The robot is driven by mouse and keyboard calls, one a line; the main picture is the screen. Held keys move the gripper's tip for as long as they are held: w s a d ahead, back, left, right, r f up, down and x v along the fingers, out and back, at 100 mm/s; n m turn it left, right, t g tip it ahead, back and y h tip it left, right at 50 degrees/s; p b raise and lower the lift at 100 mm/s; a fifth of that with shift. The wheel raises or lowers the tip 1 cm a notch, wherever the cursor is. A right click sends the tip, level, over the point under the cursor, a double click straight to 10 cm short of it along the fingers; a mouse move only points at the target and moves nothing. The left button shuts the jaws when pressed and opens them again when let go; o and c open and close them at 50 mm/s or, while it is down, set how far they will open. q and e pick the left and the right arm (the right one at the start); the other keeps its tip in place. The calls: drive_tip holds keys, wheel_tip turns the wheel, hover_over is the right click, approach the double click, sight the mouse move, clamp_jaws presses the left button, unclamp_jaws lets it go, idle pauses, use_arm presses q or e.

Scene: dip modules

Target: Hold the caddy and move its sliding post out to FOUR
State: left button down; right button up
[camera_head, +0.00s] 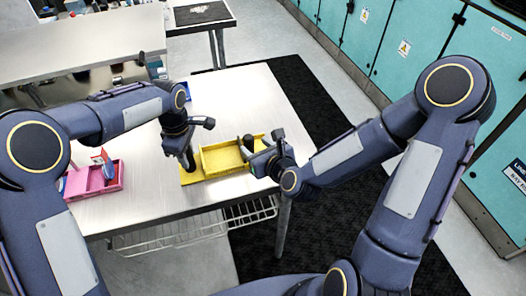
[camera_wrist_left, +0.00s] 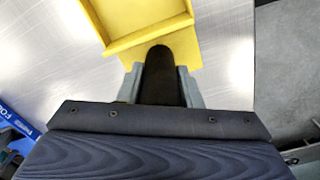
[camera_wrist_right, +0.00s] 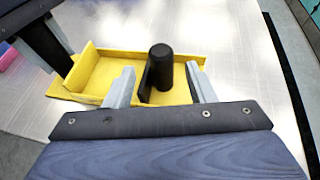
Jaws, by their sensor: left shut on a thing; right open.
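The yellow caddy (camera_head: 222,160) lies on the table, a shallow tray with raised walls. It also shows in the left wrist view (camera_wrist_left: 150,12) and the right wrist view (camera_wrist_right: 105,75). My left gripper (camera_head: 187,162) is shut on a black rounded handle (camera_wrist_left: 159,75) at the caddy's left end. A black upright post (camera_wrist_right: 160,68) stands toward the caddy's right end. My right gripper (camera_wrist_right: 163,85) is open, with its fingers on either side of the post and a visible gap on the right. Contact on the left finger side is unclear.
A pink tray (camera_head: 118,178) with a blue item and a red-and-white item stands at the table's left. A blue sign (camera_wrist_left: 18,120), partly reading "FO", is cut off in the left wrist view. The table (camera_head: 262,95) is bare behind the caddy.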

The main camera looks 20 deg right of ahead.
drive_tip(key=v, duration=0.4)
use_arm(q)
drive_tip(key=c, duration=0.9)
unclamp_jaws()
drive_tip(key=shift+c, duration=0.2)
drive_tip(key=shift+r+p, duration=2.5)
drive_tip(key=shift+r, duration=1.25)
use_arm(e)
drive_tip(key=shift+r, duration=2.45)
